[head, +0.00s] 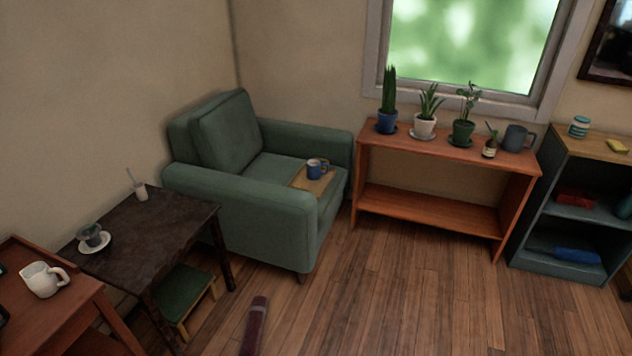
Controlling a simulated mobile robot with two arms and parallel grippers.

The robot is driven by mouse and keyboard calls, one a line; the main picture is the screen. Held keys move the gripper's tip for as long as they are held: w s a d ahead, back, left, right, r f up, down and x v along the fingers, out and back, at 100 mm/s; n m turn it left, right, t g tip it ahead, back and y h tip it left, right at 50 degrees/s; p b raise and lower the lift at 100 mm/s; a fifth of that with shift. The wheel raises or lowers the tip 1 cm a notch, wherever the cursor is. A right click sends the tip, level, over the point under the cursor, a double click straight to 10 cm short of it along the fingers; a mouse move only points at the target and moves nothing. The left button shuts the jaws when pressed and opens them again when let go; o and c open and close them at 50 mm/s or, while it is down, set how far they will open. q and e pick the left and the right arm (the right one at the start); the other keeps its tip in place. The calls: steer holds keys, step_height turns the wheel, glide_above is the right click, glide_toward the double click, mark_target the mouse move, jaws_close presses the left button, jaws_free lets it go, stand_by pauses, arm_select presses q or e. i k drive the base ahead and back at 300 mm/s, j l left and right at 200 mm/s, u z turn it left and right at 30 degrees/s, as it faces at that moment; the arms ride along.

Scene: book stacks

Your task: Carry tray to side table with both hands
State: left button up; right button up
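A flat tan wooden tray (312,184) lies on the front of the green armchair's seat, by the chair's right arm. A dark blue mug (316,168) stands upright on it. A dark wooden table (150,234) stands left of the armchair and may be the side table. It holds a cup on a white saucer (93,243) and a small white pot with a stick in it (139,188). Neither of my grippers is in view.
The green armchair (262,205) stands in the corner. A green-topped stool (185,298) sits under the dark table's edge. A reddish-brown table with a white pitcher (42,279) is at lower left. A long dark object (255,326) lies low in front. Open floor (400,290) lies centre-right.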

mark_target(158, 234)
steer(key=i+l+u, duration=0.15)
steer(key=u, duration=0.6)
steer(key=i+l+u, duration=0.2)
steer(key=l, duration=0.15)
steer(key=i+l+u, duration=0.2)
steer(key=l, duration=0.15)
steer(key=i+l+u, duration=0.15)
steer(key=l, duration=0.25)
steer(key=l+u, duration=0.2)
steer(key=l, duration=0.2)
steer(key=i, duration=0.05)
